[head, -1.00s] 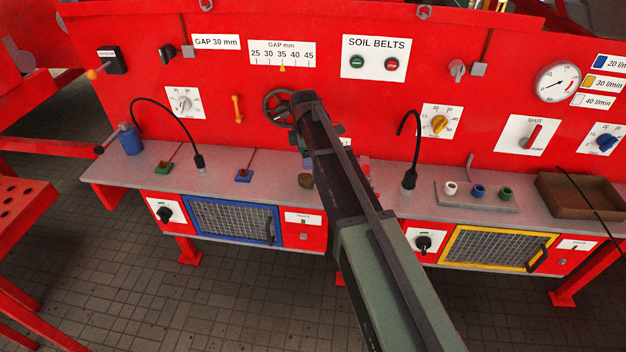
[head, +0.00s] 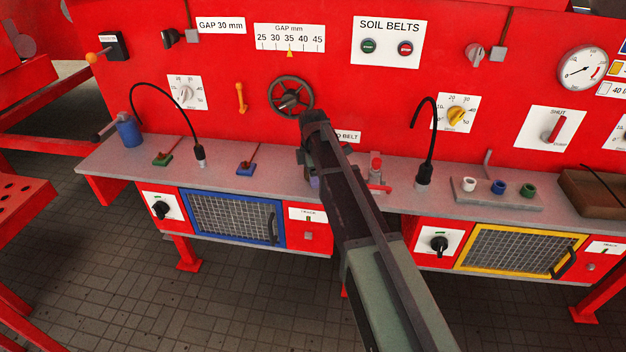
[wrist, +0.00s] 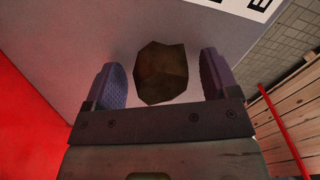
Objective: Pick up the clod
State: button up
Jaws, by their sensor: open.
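The clod is a brown, angular lump (wrist: 161,73) resting on the grey shelf (wrist: 140,20) in the wrist view. My gripper (wrist: 162,80) is open, with one purple-grey finger on each side of the clod and a gap showing on both sides. In the head view my gripper (head: 313,178) is low over the grey shelf, below the handwheel. The clod is hidden there behind my gripper and arm.
A red clamp-like fixture (head: 376,172) stands close to the right of my arm. A blue pedal-like lever (head: 247,167) lies to the left. A gooseneck (head: 424,172), a cup rack (head: 495,194) and a brown tray (head: 590,190) are farther right. The red panel rises behind.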

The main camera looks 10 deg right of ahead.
jog(key=c, duration=1)
jog(key=shift+r, duration=0.2)
jog(key=shift+c, duration=0.2)
